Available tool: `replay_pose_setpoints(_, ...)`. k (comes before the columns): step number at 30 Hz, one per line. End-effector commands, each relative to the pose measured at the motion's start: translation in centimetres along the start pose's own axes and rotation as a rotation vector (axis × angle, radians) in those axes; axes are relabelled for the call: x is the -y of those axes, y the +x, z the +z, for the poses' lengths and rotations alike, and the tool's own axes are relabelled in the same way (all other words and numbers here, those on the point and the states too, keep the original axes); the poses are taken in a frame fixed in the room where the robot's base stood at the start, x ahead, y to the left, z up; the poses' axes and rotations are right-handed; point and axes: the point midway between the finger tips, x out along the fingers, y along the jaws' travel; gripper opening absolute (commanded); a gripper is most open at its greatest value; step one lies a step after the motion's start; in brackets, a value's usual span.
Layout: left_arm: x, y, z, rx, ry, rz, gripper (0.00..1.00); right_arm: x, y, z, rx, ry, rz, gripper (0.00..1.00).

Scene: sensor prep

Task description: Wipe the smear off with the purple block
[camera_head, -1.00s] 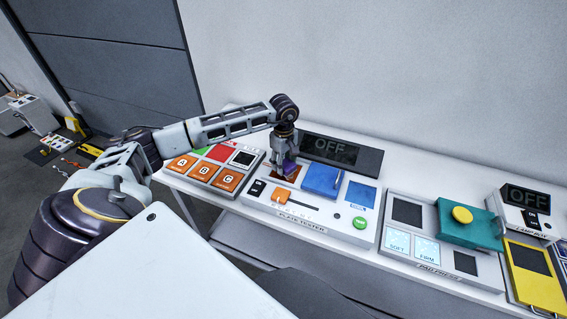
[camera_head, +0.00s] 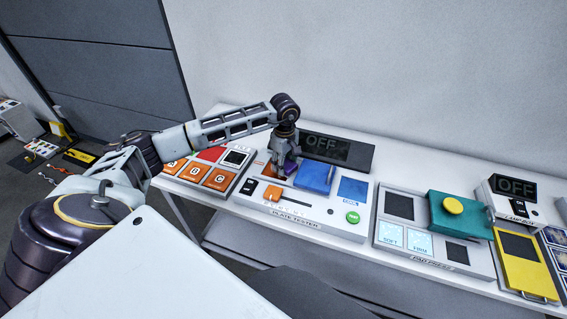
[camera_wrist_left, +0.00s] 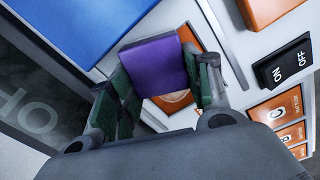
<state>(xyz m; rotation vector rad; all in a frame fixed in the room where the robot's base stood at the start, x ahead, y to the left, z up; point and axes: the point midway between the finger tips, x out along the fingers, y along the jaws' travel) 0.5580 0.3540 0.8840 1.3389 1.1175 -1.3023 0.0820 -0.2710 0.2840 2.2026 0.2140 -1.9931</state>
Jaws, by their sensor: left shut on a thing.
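My left gripper (camera_head: 284,165) is shut on the purple block (camera_head: 289,167) at the back left of the plate tester (camera_head: 330,225). In the left wrist view the purple block (camera_wrist_left: 158,68) sits between the green-padded fingers of the gripper (camera_wrist_left: 160,85). Below it is an orange-brown plate (camera_wrist_left: 187,38), largely covered by the block. A pale tan patch (camera_wrist_left: 178,98) shows on the plate just past the block's edge; it may be the smear. I cannot tell whether the block touches the plate. My right gripper is not in view.
A blue lid (camera_head: 315,177) stands right beside the gripper. An orange slider (camera_head: 271,193) is in front, and a dark OFF display (camera_head: 338,149) stands behind. A panel with orange A, B, C buttons (camera_head: 193,174) is left; the pad press (camera_head: 434,258) is right.

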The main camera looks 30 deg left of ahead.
Motion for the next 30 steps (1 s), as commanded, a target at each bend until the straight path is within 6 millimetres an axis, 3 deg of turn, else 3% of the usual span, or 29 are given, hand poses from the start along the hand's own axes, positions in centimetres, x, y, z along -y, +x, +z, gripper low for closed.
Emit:
replay_pose_setpoints(16, 0.4, 0.2, 0.0, 0.0, 0.001, -0.006, 0.11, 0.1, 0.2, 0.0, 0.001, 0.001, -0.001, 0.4)
replay_pose_setpoints(30, 1.2, -0.1, -2.1, 0.0, 0.0, -0.004, 0.11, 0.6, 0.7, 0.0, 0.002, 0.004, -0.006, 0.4)
